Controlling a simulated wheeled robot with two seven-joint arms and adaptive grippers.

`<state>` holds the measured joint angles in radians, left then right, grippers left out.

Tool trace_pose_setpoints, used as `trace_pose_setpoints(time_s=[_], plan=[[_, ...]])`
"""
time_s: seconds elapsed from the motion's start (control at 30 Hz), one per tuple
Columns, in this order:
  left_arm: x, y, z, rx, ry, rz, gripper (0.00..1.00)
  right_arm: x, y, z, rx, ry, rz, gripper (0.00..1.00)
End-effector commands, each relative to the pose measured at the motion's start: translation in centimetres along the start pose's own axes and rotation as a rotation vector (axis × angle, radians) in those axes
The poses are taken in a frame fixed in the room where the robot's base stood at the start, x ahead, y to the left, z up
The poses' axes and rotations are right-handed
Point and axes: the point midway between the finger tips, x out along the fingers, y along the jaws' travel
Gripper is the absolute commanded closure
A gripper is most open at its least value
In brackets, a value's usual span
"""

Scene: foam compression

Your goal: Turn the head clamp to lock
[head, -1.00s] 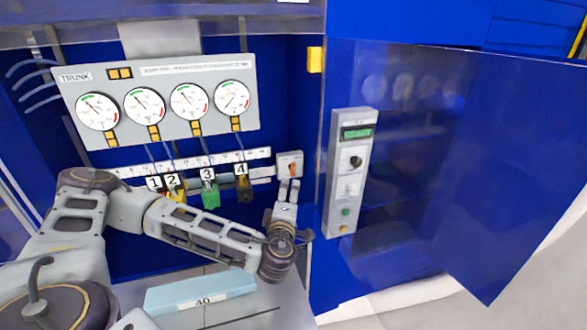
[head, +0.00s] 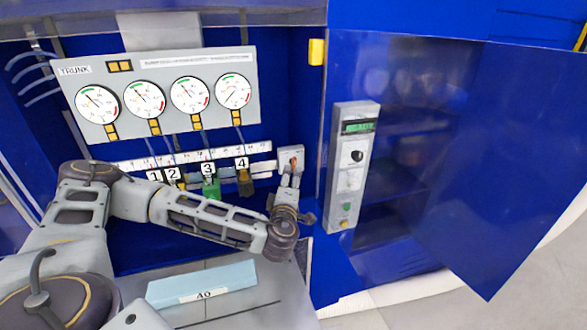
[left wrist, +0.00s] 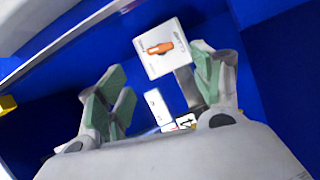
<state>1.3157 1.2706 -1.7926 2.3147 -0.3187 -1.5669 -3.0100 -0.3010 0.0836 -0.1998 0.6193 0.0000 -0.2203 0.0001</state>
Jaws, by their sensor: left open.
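The head clamp is a small pale plate (head: 284,154) with an orange lever (head: 294,163), at the right end of the white strip in the blue cabinet. In the left wrist view the plate (left wrist: 146,62) is tilted and the orange lever (left wrist: 159,48) lies roughly across it. My left gripper (head: 289,180) is just in front of the clamp in the head view. In the left wrist view its green-padded fingers (left wrist: 160,88) are spread wide, with nothing between them, and the lever shows beyond them. In the head view the fingers partly cover the clamp.
A gauge panel (head: 160,67) hangs above numbered connectors, including a green one (head: 211,188) labelled 3. A grey control box (head: 347,195) is right of the gripper, beside the blue door (head: 490,160). A light blue block (head: 203,280) lies below my forearm.

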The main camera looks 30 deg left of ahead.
Motion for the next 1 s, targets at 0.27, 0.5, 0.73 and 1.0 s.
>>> trace_pose_setpoints(time_s=[0.27,0.5,0.73,1.0], plan=[[3.6,-0.1,0.0,0.0,0.001,0.001,0.34,0.5,-0.4,-0.2,0.002,0.003,-0.004,0.58],[6.4,-0.1,0.1,0.0,-0.001,0.001,0.34,0.8,-0.7,-0.3,0.003,0.004,-0.007,0.58],[8.9,0.0,0.0,0.0,0.0,0.001,0.34,1.1,-0.7,-0.2,0.003,0.004,-0.007,0.58],[10.3,0.0,0.1,0.0,-0.001,0.0,0.34,1.2,-0.3,-0.2,0.001,0.004,-0.003,0.58]])
